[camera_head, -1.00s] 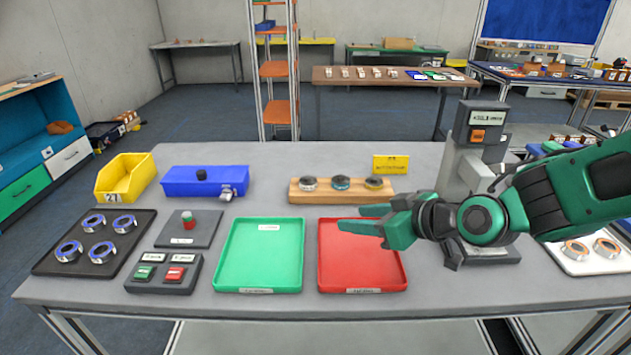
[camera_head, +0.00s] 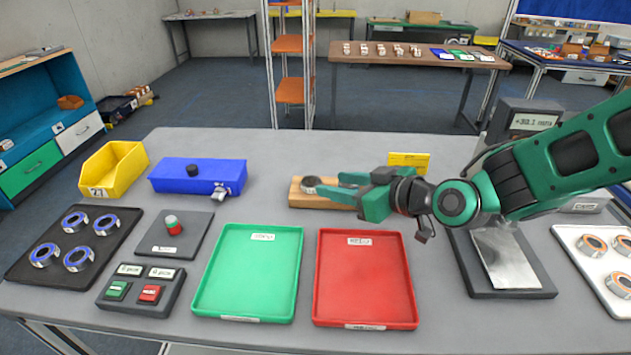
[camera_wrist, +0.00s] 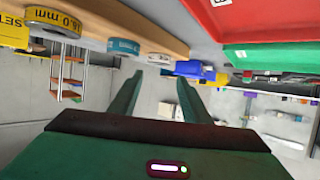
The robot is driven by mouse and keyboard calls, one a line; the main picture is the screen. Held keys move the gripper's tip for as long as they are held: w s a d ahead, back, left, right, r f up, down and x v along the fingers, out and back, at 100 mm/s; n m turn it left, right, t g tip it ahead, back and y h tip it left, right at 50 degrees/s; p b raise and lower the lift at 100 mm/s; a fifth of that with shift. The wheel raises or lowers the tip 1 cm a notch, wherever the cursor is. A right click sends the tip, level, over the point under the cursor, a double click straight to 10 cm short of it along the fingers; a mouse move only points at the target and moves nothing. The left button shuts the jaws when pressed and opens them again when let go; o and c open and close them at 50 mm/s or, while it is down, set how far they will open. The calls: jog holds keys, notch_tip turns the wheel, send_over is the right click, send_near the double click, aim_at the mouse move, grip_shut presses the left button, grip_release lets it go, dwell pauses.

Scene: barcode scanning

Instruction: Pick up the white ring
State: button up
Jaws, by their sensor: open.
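The white ring (camera_head: 309,183) sits on the left end of a wooden block (camera_head: 298,200) behind the green and red trays. It also shows in the wrist view (camera_wrist: 158,58), just beyond the gap between the fingertips. My gripper (camera_head: 331,185) is open and empty, with its fingers pointing left and close to the ring. In the wrist view a teal ring (camera_wrist: 123,46) and a yellow ring (camera_wrist: 50,19) sit on the same block. In the head view my gripper hides those two rings and the block's right part.
A green tray (camera_head: 250,272) and a red tray (camera_head: 365,280) lie in front of the block. A blue box (camera_head: 172,180) and yellow bin (camera_head: 125,172) stand left. A yellow sign (camera_head: 409,159) stands behind my gripper. A grey measuring stand (camera_head: 478,262) is right.

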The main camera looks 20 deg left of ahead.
aim_at(313, 182)
jog(key=shift+w+x, duration=0.2)
jog(key=shift+x, duration=1.35)
jog(key=shift+f+x, duration=0.2)
jog(key=shift+x, duration=1)
jog(key=shift+f+x, duration=0.15)
jog(key=shift+x, duration=1.05)
jog(key=shift+d, duration=0.2)
jog(key=c, duration=0.9)
jog(key=shift+o, duration=0.2)
